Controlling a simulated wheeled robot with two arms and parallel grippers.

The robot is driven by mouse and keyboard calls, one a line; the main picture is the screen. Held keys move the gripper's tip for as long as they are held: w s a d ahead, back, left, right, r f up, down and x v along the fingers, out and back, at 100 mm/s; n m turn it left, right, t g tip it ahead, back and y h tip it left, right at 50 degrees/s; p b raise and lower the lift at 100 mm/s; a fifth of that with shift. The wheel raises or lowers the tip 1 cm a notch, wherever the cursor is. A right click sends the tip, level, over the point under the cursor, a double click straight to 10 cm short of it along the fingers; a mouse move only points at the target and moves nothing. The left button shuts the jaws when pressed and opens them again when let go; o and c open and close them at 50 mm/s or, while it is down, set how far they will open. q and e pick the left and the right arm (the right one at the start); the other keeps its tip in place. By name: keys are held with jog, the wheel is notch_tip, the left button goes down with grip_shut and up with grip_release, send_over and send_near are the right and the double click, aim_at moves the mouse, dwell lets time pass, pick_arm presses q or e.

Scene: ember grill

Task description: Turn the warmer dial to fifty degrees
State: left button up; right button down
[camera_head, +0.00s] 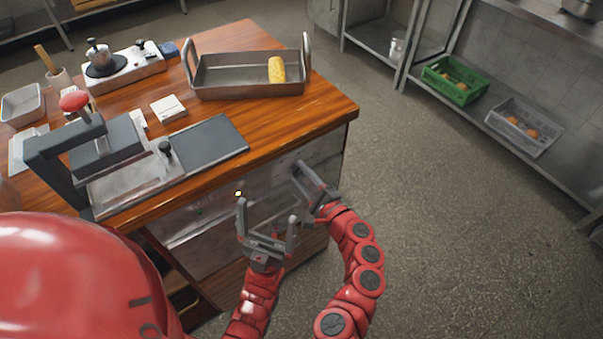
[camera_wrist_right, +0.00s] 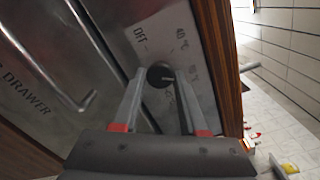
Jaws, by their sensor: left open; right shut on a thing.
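The warmer dial (camera_wrist_right: 160,76) is a small dark round knob on a steel panel, seen in the right wrist view. Around it are the marks OFF, 40°C and a further, less clear degree mark. Which mark the dial points to, I cannot tell. My right gripper (camera_wrist_right: 159,88) is shut on the dial, with one finger on each side. My left gripper (camera_head: 266,214) is open and empty in front of the drawer front.
A long drawer handle (camera_wrist_right: 45,68) runs left of the dial. The wooden counter (camera_head: 325,98) above carries a metal tray (camera_head: 225,91) with a yellow corn cob (camera_head: 277,69) and a press (camera_head: 110,150). The floor to the right is clear.

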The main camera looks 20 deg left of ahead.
dwell(0.5)
jog(key=shift+c, duration=2.4)
grip_release()
jog(key=b+v, duration=0.1)
jog(key=v, duration=1.6)
jog(key=shift+d+b, duration=0.2)
jog(key=shift+b, duration=0.2)
jog(key=shift+s, duration=0.15)
jog(key=shift+f, duration=0.1)
